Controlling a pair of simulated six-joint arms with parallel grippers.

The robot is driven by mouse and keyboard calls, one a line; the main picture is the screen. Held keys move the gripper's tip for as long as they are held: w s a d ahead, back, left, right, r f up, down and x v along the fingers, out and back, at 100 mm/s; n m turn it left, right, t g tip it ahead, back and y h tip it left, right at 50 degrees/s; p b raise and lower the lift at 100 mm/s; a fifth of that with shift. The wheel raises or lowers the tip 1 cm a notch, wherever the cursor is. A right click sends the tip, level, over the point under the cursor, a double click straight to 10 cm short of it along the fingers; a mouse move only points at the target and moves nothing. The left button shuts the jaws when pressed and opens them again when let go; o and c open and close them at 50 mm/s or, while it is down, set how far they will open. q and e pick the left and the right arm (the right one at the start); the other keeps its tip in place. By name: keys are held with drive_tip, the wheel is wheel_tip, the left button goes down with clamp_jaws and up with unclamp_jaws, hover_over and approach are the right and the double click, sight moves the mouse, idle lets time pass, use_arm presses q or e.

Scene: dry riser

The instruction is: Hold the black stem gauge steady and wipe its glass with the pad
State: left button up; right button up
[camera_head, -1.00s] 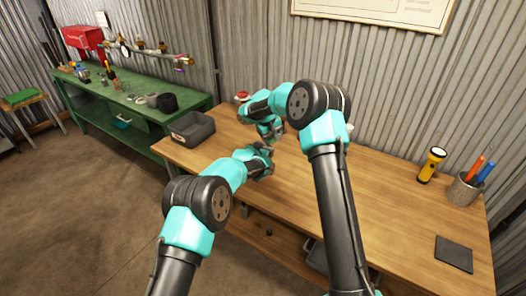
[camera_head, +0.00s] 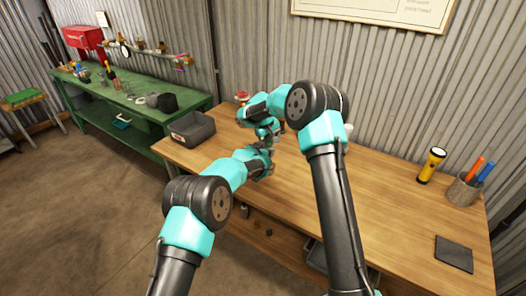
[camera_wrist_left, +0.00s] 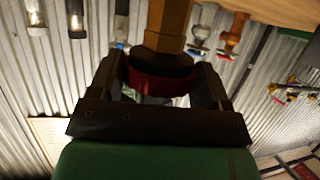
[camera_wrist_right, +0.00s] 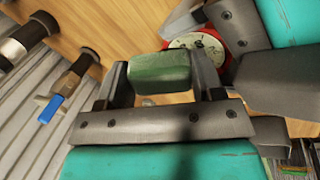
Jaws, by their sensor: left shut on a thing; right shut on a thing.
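My left gripper (camera_head: 266,154) is over the wooden bench in the head view. In the left wrist view its jaws (camera_wrist_left: 163,85) are shut on a dark red gauge (camera_wrist_left: 158,84) with a black part and a brass fitting above. My right gripper (camera_head: 271,136) is close by. In the right wrist view its jaws (camera_wrist_right: 165,78) are shut on a green pad (camera_wrist_right: 160,70). The gauge's white dial with red rim (camera_wrist_right: 202,45) shows just behind the pad, partly covered. I cannot tell whether pad and glass touch. In the head view my arms hide gauge and pad.
A dark grey bin (camera_head: 192,131) stands at the bench's left end. A yellow flashlight (camera_head: 431,164), a cup of pens (camera_head: 464,189) and a dark flat square (camera_head: 454,253) are on the right. A green workbench (camera_head: 130,105) stands at left.

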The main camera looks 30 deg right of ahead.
drive_tip(key=shift+s+a+f, duration=0.1)
drive_tip(key=shift+a+f, duration=0.05)
drive_tip(key=shift+a, duration=1.15)
drive_tip(key=shift+d+f, duration=0.1)
drive_tip(key=shift+d, duration=0.05)
drive_tip(key=shift+d+f, duration=0.15)
drive_tip(key=shift+d, duration=0.85)
